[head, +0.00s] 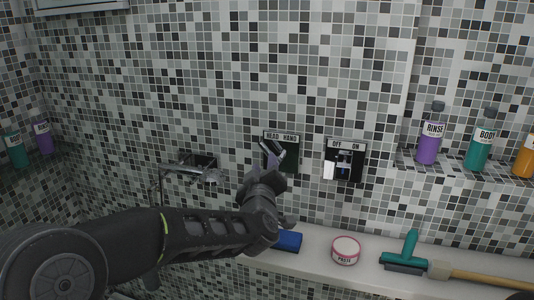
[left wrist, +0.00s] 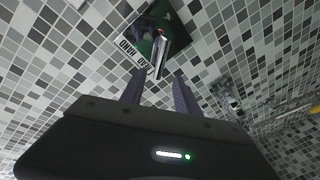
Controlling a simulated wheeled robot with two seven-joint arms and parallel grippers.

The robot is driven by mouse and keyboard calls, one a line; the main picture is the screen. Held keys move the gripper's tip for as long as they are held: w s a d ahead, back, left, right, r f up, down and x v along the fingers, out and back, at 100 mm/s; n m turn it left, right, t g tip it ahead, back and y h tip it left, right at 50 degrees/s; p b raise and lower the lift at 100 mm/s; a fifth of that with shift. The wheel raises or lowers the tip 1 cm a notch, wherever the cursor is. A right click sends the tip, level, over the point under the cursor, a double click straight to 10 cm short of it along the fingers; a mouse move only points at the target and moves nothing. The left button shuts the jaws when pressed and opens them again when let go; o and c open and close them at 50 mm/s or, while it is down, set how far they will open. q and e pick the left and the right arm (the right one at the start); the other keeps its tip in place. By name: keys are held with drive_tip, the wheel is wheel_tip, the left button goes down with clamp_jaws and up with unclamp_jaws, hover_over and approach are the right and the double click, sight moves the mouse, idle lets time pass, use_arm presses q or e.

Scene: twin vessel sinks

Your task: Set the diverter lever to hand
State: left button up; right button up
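The diverter plate (head: 291,166) is a dark panel on the tiled wall, with a white strip lettered HEAD on the left and HAND on the right. In the left wrist view the plate (left wrist: 178,30) looks dark green, and a pale metallic lever (left wrist: 160,48) with a small red spot shows on it. My right gripper is not in view.
An OFF/ON switch plate (head: 344,162) is right of the diverter. A chrome fixture (head: 196,172) is on the wall to the left. A blue item (head: 288,241), a pink-rimmed jar (head: 345,251) and a teal squeegee (head: 408,250) lie on the ledge. Bottles (head: 430,143) stand on the right shelf.

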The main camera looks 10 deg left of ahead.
sight(267, 152)
use_arm(q)
drive_tip(key=w, duration=0.2)
drive_tip(key=w+a+p, duration=0.1)
drive_tip(key=w, duration=0.2)
drive_tip(key=w+p, duration=0.1)
drive_tip(key=w, duration=0.1)
drive_tip(key=shift+w+a, duration=0.15)
drive_tip(key=shift+w, duration=0.1)
clamp_jaws()
idle(1.3)
